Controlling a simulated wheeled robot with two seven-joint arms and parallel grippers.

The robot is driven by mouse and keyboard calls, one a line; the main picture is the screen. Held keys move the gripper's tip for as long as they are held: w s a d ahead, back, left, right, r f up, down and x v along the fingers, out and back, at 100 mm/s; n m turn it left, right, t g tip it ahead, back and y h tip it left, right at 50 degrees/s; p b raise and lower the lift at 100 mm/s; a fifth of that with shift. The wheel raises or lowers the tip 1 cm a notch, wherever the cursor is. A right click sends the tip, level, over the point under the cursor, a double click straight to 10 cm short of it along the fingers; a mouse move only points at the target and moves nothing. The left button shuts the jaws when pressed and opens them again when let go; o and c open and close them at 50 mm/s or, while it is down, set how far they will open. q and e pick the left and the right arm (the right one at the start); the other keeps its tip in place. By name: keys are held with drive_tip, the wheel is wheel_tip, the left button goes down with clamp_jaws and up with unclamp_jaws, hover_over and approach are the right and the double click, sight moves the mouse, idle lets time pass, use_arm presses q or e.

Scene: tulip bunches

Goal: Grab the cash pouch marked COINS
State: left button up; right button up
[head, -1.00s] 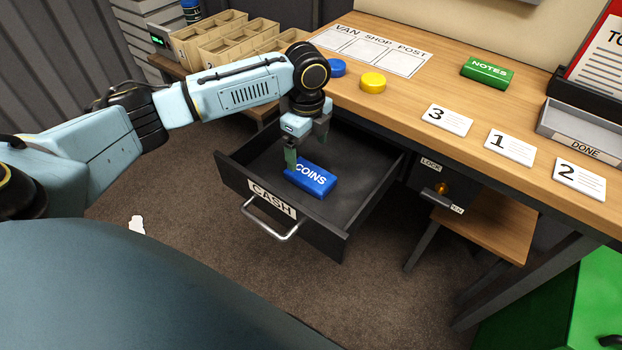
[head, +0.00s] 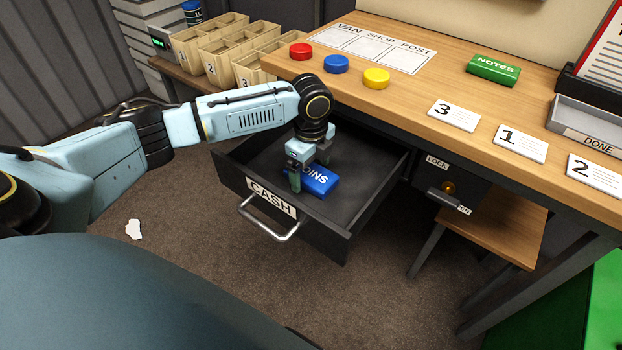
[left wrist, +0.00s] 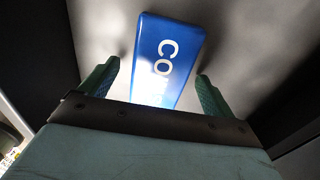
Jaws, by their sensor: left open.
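The blue cash pouch (head: 321,182) marked COINS lies in the open drawer labelled CASH (head: 273,196). My left gripper (head: 309,182) points down into the drawer at the pouch, and it hides part of the lettering. In the left wrist view the pouch (left wrist: 166,62) lies ahead between the two green fingers of the left gripper (left wrist: 156,88), with a gap on each side. The jaws are open. The pouch's near end is hidden behind the gripper body. My right gripper is not in view.
The desk (head: 400,95) overhangs the drawer's back. On it are a green NOTES pouch (head: 493,70), red, blue and yellow discs, numbered cards and a DONE tray (head: 590,144). The drawer floor right of the pouch is clear.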

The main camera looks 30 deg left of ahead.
use_arm(q)
drive_tip(key=shift+f, duration=0.1)
drive_tip(key=c, duration=1.1)
drive_tip(key=shift+c, duration=0.5)
